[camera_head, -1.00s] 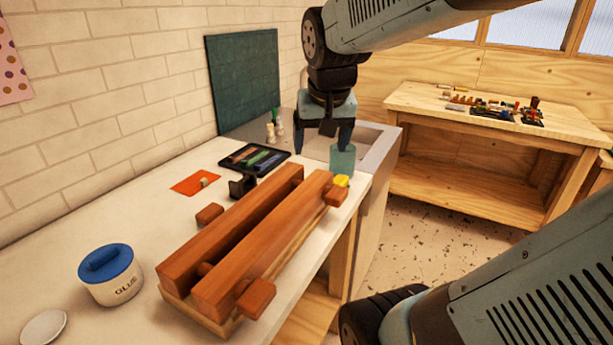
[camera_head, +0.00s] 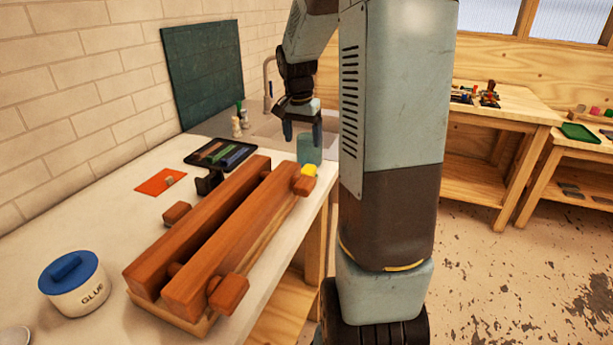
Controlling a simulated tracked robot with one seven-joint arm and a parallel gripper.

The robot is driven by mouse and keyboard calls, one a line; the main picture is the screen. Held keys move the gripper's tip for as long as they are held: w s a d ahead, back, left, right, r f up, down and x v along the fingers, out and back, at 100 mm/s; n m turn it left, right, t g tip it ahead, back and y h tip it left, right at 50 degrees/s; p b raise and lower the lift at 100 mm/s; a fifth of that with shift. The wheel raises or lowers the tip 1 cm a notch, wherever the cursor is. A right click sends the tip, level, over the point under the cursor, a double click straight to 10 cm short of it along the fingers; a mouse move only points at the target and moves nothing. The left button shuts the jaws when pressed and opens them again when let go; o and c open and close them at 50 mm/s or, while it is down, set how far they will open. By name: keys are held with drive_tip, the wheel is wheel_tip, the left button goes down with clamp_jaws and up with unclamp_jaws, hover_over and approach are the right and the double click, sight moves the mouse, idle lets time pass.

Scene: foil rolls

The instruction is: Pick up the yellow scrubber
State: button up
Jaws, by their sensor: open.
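The yellow scrubber (camera_head: 310,170) is a small yellow block on the counter near its right edge, by the far end of the wooden press. Part of it is hidden behind the press's end knob. My gripper (camera_head: 304,136) is open with its fingers pointing down, at the sink end of the counter. In the picture it shows just above and beyond the scrubber. A teal cup-like object (camera_head: 309,150) shows at its right finger; I cannot tell whether they touch. Nothing clear shows between the fingers.
A wooden press (camera_head: 215,230) fills the counter's middle. A black tray (camera_head: 222,152), an orange sheet (camera_head: 160,182) and a glue pot (camera_head: 75,283) lie left of it. A sink (camera_head: 268,128) and tap are behind. My arm hides the counter's right side.

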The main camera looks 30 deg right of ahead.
sight(307, 169)
drive_tip(key=f, duration=0.5)
drive_tip(key=d+f, duration=0.1)
drive_tip(key=f, duration=0.2)
drive_tip(key=shift+w+f, duration=0.25)
drive_tip(key=shift+w, duration=0.15)
drive_tip(key=shift+w+d+f, duration=0.1)
drive_tip(key=shift+d+f, duration=0.1)
drive_tip(key=shift+f, duration=0.65)
drive_tip(key=shift+w+d+f, duration=0.1)
drive_tip(key=shift+d+f, duration=0.1)
drive_tip(key=shift+f, duration=0.65)
drive_tip(key=shift+d+f, duration=0.2)
drive_tip(key=shift+f, duration=0.65)
drive_tip(key=c, duration=1.1)
drive_tip(key=shift+c, duration=0.2)
drive_tip(key=shift+r, duration=0.15)
wheel_tip(307, 169, up, 10)
drive_tip(key=shift+f, duration=0.1)
